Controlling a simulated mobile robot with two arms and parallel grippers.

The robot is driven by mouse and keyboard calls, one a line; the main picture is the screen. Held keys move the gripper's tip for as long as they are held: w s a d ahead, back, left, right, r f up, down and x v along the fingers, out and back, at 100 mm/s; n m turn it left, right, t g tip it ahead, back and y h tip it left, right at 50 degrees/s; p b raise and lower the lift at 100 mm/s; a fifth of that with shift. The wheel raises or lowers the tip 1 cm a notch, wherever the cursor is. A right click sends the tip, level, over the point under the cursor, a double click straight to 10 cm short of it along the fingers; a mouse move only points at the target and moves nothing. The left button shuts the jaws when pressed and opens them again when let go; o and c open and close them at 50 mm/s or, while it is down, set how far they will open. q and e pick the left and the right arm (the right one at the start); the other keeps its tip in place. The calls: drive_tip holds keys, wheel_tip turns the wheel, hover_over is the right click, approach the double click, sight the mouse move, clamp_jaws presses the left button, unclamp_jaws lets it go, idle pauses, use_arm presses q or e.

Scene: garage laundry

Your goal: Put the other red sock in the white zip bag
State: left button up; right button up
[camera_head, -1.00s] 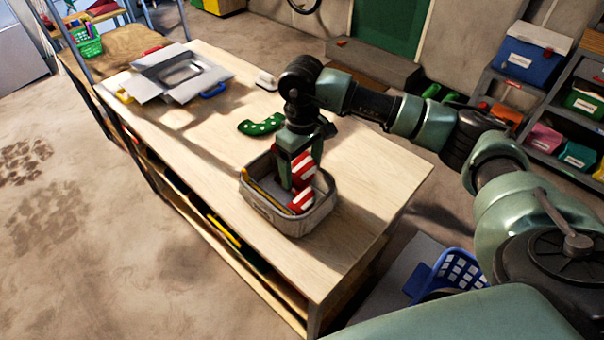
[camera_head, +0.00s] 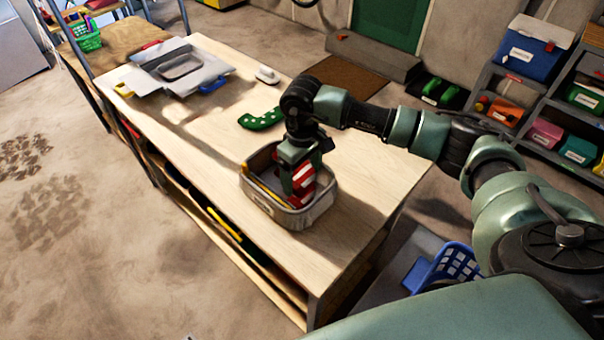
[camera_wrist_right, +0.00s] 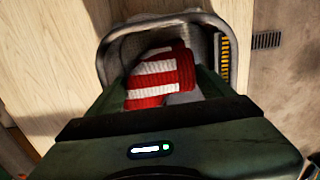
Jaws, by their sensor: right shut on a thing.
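A red-and-white striped sock (camera_head: 304,174) is in the grey fabric bin (camera_head: 292,217) on the workbench. My right gripper (camera_head: 298,182) points down into the bin and is shut on this sock. In the right wrist view the sock (camera_wrist_right: 160,78) lies between the fingers, in front of the bin's far wall. A whitish, flat, spread-out item with a grey recess (camera_head: 182,69) lies at the bench's far left end; it may be the white zip bag. My left gripper is not in view.
A green dotted sock-like item (camera_head: 262,120) and a small white object (camera_head: 268,75) lie on the bench beyond the bin. A yellow strip is inside the bin. The bench's near right part is bare. A blue basket (camera_head: 447,268) stands beside the bench.

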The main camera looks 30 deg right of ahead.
drive_tip(key=shift+f, duration=0.25)
drive_tip(key=o, duration=1.1)
drive_tip(key=shift+c, duration=0.2)
drive_tip(key=shift+r, duration=0.1)
drive_tip(key=shift+r+p, duration=0.6)
drive_tip(key=shift+p, duration=0.05)
drive_tip(key=shift+w+r, duration=0.1)
drive_tip(key=shift+r, duration=0.2)
wheel_tip(320, 180, up, 11)
drive_tip(key=b, duration=0.4)
drive_tip(key=shift+r, duration=0.2)
